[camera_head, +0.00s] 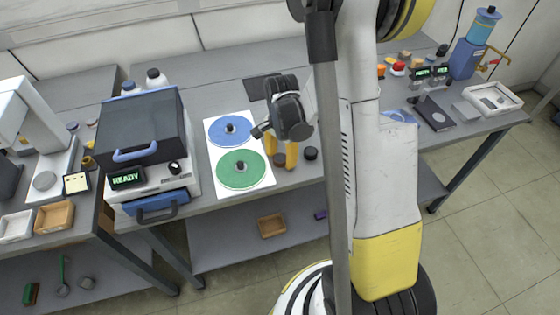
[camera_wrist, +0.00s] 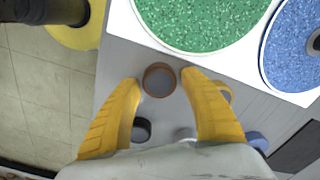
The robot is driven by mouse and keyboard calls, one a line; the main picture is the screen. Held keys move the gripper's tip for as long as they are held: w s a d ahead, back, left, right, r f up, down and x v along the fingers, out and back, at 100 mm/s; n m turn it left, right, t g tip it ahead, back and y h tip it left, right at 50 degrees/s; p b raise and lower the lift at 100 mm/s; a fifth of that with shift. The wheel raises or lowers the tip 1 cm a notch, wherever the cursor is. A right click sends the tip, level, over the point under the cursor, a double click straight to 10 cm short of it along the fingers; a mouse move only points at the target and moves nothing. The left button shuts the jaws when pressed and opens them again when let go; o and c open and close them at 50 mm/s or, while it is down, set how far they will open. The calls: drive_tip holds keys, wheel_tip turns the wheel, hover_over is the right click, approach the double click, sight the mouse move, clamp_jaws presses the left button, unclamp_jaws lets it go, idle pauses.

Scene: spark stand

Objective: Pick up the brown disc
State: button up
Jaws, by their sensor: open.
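The brown disc (camera_wrist: 159,82) is a small round piece with a brown rim and a greyish top. It lies flat on the grey bench, close to the white sheet, and in the wrist view it shows between my two yellow fingertips. My gripper (camera_wrist: 161,80) is open, with one finger on each side of the disc and a gap to each. In the head view the disc (camera_head: 279,160) shows small and partly hidden between the fingers of my gripper (camera_head: 281,156). How high the fingertips are above the bench is hard to tell.
A black disc (camera_head: 310,153) lies just right of my gripper. The white sheet (camera_wrist: 123,20) carries a green wheel (camera_head: 241,169) and a blue wheel (camera_head: 230,130). A grey box machine reading READY (camera_head: 127,177) stands to the left. The bench's front edge is close.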

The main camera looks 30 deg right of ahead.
sight(285, 156)
clamp_jaws()
drive_tip(key=shift+r, duration=0.6)
drive_tip(key=r+p, duration=0.1)
drive_tip(key=r, duration=0.1)
drive_tip(key=d+r+p, duration=0.1)
drive_tip(key=r, duration=0.1)
drive_tip(key=shift+s+d, duration=0.1)
drive_tip(key=shift+s, duration=0.1)
drive_tip(key=s+d+r+p, duration=0.3)
drive_tip(key=d+r, duration=0.3)
drive_tip(key=d, duration=0.4)
